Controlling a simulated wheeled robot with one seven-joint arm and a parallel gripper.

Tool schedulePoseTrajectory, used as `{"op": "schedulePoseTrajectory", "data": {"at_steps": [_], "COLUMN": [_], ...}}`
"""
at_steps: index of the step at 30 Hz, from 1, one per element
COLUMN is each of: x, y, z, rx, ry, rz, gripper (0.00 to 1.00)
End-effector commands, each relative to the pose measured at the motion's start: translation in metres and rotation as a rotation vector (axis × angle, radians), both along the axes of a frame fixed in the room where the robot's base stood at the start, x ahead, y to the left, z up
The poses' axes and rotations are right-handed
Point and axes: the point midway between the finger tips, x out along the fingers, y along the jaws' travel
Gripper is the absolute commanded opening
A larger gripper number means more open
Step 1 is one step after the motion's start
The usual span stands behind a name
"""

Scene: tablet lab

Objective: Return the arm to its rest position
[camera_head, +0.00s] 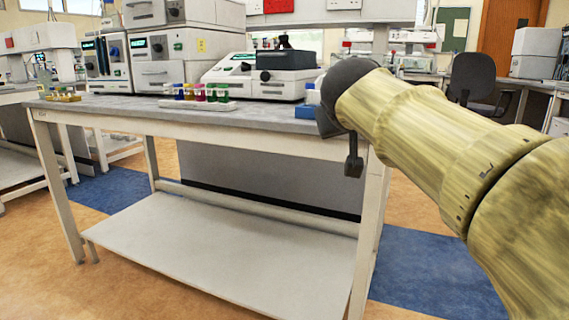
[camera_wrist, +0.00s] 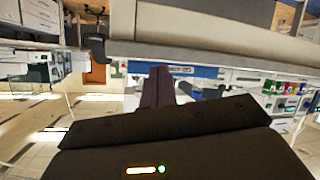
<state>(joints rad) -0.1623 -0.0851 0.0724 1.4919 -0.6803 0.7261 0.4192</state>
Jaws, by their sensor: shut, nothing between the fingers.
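My arm comes in from the right of the head view, with a pale yellow-green sleeve and a dark wrist above the right end of the lab bench (camera_head: 270,124). My gripper (camera_head: 353,168) points down in front of the bench's right front corner, below the level of the top. In the wrist view, its dark fingers (camera_wrist: 159,88) are together with nothing between them. The wrist housing hides part of the bench's right end.
A white rack (camera_head: 197,104) with several coloured vials stands near the bench's front edge. A blue item (camera_head: 305,111) is beside my wrist. White instruments (camera_head: 262,80) line the back. A dark chair (camera_head: 474,80) stands behind at right. The bench has a lower shelf (camera_head: 230,255).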

Motion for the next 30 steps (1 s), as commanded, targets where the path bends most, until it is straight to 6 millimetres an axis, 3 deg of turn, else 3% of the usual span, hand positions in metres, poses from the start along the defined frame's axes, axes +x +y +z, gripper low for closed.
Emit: {"op": "schedulePoseTrajectory", "data": {"at_steps": [4, 8, 15, 21, 30], "x": [0.004, -0.008, -0.059, -0.116, -0.188], "y": [-0.002, -0.006, -0.021, -0.026, -0.029], "z": [-0.047, -0.094, -0.167, -0.208, -0.234], "rx": [0.019, 0.053, 0.15, 0.233, 0.32], "ry": [0.188, 0.335, 0.585, 0.742, 0.891], "rz": [0.035, 0.055, 0.047, 0.021, -0.034], "gripper": [0.0, 0.0, 0.0, 0.0, 0.0]}}
